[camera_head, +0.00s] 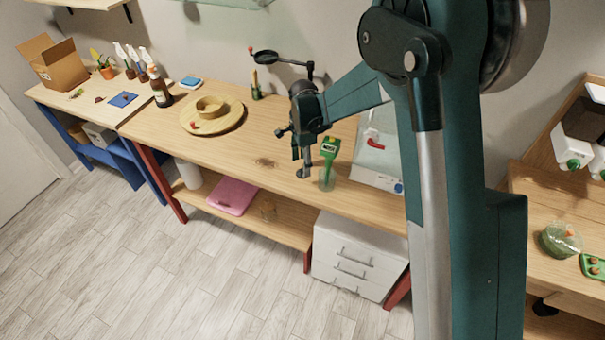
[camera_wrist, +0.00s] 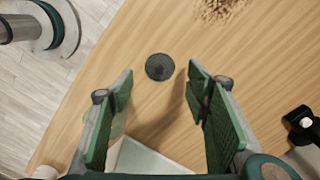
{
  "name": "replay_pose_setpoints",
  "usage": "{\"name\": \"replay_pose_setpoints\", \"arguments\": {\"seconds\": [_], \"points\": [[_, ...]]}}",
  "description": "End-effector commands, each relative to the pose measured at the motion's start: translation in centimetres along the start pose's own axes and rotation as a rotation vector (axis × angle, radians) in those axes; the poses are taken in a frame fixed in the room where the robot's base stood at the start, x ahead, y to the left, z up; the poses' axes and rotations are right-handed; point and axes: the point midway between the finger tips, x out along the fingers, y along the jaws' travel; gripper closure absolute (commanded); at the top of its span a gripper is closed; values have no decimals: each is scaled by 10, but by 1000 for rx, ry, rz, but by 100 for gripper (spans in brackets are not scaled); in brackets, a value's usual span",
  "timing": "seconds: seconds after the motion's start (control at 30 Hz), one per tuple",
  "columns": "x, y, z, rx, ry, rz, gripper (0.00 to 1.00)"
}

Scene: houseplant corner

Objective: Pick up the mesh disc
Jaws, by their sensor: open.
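The mesh disc (camera_wrist: 160,67) is a small dark grey round piece lying flat on the wooden bench. In the wrist view it sits just beyond the fingertips, roughly centred between them. My gripper (camera_wrist: 160,84) has its two green-padded fingers spread apart with nothing between them. In the head view my gripper (camera_head: 307,160) points down over the bench, and a small dark disc (camera_head: 302,173) shows right at its tips. How much height separates the fingertips from the disc is hard to tell.
A clear-fronted box (camera_head: 378,165) is further right. Brown crumbs (camera_wrist: 221,9) lie on the bench near the disc. A round wooden tray (camera_head: 190,122) with a ring is to the left.

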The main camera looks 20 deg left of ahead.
Motion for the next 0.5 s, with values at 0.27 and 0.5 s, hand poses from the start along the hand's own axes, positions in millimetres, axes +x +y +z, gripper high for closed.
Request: {"name": "replay_pose_setpoints", "arguments": {"seconds": [0.27,0.5], "points": [[28,0,-1,0,0,0,52],[32,0,-1,0,0,0,52]]}}
